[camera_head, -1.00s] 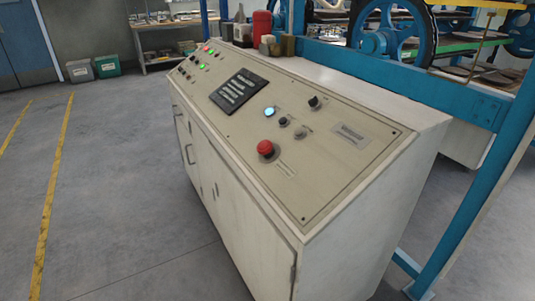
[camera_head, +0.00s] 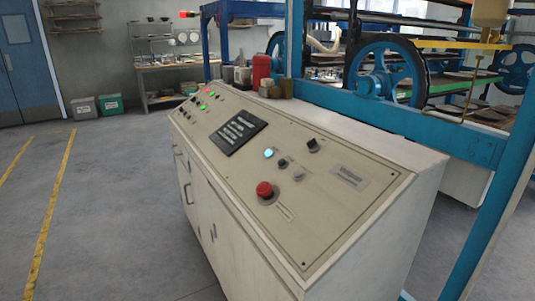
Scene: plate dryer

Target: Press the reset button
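The control console (camera_head: 235,180) is a cream cabinet with a sloped panel in the middle of the head view. A lit blue-white button (camera_head: 268,153) sits near the panel's middle. A red mushroom button (camera_head: 264,189) stands nearer the front edge. Two small round controls (camera_head: 283,162) and a black knob (camera_head: 313,145) are to the right of the lit button. Small red and green lights (camera_head: 203,106) show at the panel's far left end. The labels are too small to read, so I cannot tell which is the reset button. Neither of my grippers is in view.
A blue-framed machine with wheels (camera_head: 384,72) stands behind the console, and a blue post (camera_head: 497,215) rises at right. A red canister (camera_head: 261,70) stands on the console's back ledge. Bins (camera_head: 110,104) and a work table (camera_head: 165,68) are far off. The left floor is clear.

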